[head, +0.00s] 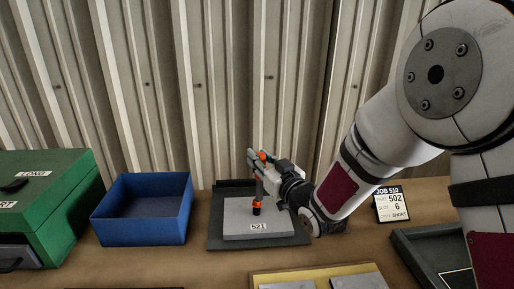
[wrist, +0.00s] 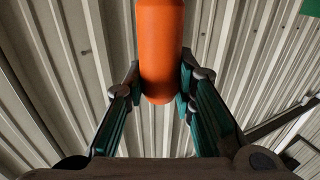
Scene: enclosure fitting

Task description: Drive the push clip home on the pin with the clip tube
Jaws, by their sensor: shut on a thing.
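My gripper (head: 262,166) is shut on an upright orange tube, the clip tube (head: 259,188), above the grey plate (head: 236,217) labelled 521. In the wrist view the orange tube (wrist: 160,50) stands between the two teal-padded fingers. The pin and push clip cannot be told apart at this size.
The plate lies in a dark tray (head: 217,238). A blue bin (head: 140,233) and a green box (head: 62,205) stand left. A job card (head: 391,204) stands right, near another dark tray (head: 410,250). A yellow-edged board (head: 320,270) lies in front. A corrugated wall is behind.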

